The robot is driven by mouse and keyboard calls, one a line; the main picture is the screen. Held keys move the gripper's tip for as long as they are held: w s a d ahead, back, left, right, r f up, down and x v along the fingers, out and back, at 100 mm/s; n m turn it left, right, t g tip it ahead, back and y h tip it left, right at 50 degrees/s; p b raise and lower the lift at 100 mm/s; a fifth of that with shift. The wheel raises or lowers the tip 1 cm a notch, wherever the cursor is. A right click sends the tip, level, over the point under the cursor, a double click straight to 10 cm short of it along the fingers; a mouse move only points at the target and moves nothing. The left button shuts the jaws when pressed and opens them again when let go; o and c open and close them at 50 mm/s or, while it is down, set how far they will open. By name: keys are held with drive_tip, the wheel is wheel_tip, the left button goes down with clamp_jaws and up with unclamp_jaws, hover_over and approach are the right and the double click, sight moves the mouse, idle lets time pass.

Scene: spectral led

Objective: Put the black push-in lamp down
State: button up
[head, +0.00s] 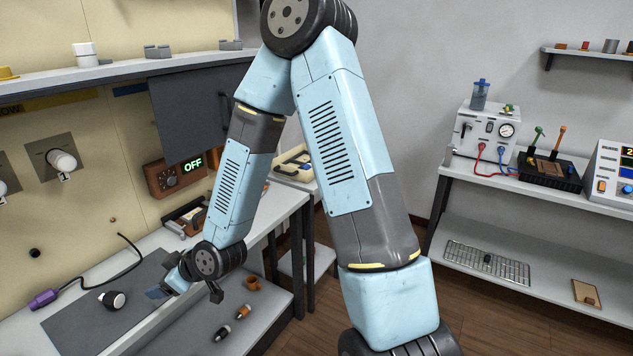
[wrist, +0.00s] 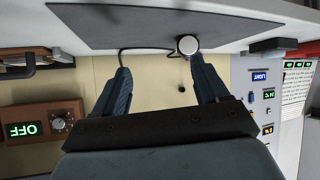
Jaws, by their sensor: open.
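A black lamp with a white dome (head: 112,299) lies on the dark grey mat (head: 75,328) on the workbench. In the wrist view the white dome (wrist: 188,44) shows just beyond the tip of the right-hand finger. My gripper (head: 170,285) is low over the bench, to the right of the lamp in the head view. In the wrist view my gripper (wrist: 162,80) has its two fingers wide apart, with nothing held between them. The lamp's black body is mostly hidden in the wrist view.
A purple-ended cable (head: 43,299) lies left of the lamp. The brown box reading OFF (head: 178,178) stands behind my arm. Small lamps (head: 222,333) and an orange ring (head: 253,283) rest on a lower surface. The mat's middle is mostly clear.

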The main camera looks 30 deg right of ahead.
drive_tip(key=s+d+r+m+h, duration=0.3)
drive_tip(key=d+r+m+h, duration=0.35)
drive_tip(key=d+r, duration=1.2)
drive_tip(key=s+d+r+m, duration=0.1)
drive_tip(key=s+d+r, duration=0.2)
drive_tip(key=s, duration=0.3)
drive_tip(key=s+d+r+m+g+h, duration=0.1)
drive_tip(key=s+d+r+m, duration=0.1)
drive_tip(key=s+d+r, duration=0.2)
drive_tip(key=s+d+r+m+h, duration=0.1)
drive_tip(key=s+d+r, duration=0.2)
drive_tip(key=s, duration=0.5)
drive_tip(key=shift+d+r+m+g, duration=0.2)
drive_tip(key=shift+d+m+g, duration=0.15)
drive_tip(key=shift+d, duration=0.55)
